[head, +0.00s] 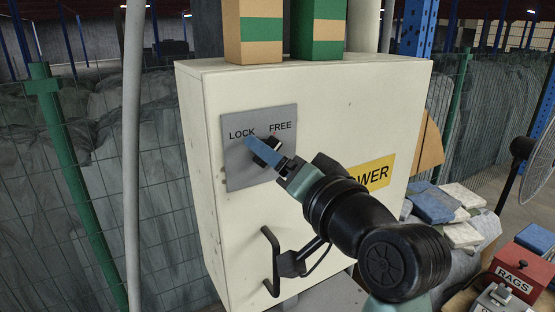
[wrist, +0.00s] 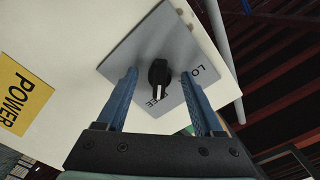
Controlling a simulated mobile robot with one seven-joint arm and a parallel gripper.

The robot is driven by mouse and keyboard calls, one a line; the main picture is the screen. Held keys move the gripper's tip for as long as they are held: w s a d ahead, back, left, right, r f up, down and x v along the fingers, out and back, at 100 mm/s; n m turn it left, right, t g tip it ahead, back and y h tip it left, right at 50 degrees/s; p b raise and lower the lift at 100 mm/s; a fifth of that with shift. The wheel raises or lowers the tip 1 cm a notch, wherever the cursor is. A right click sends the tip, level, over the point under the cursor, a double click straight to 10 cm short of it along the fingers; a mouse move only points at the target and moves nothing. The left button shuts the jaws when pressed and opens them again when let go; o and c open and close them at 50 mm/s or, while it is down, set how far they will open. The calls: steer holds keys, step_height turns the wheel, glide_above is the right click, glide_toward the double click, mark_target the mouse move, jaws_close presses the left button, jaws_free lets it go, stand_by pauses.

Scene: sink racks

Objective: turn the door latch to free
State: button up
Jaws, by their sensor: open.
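The door latch is a black rotary knob (head: 273,142) on a grey plate (head: 240,175) marked LOCK and FREE, on the cream cabinet. In the wrist view the knob (wrist: 159,73) has a white mark that points down in the picture, toward the FREE lettering, which it partly covers. My gripper (head: 266,150) is at the plate and partly hides the knob in the head view. In the wrist view my gripper (wrist: 160,75) is open, with one blue finger on each side of the knob and a visible gap on both sides. Exact fingertip depth is unclear.
A black door handle (head: 270,262) projects from the cabinet (head: 330,95) below the plate. A yellow POWER label (head: 376,174) is to the right. A grey pole (head: 132,150) and wire fence stand left. A red RAGS box (head: 520,270) is at lower right.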

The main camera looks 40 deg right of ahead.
steer(key=b+v, duration=0.5)
steer(key=v, duration=0.8)
steer(key=shift+w, duration=0.1)
steer(key=w+a+r+n+t+b, duration=0.45)
steer(key=w+a, duration=0.45)
steer(key=a, duration=0.3)
steer(key=s+a+r+n+t+y+b, duration=0.1)
steer(key=a+r+n+t+y, duration=0.1)
steer(key=a, duration=0.5)
steer(key=s+a+r+n+t+y, duration=0.1)
steer(key=a+r+n+t+y, duration=0.1)
steer(key=a+n, duration=0.3)
steer(key=a+r+t, duration=0.1)
steer(key=a, duration=0.2)
steer(key=shift+s+a+b, duration=0.2)
steer(key=shift+a+b, duration=0.1)
steer(key=shift+b, duration=0.1)
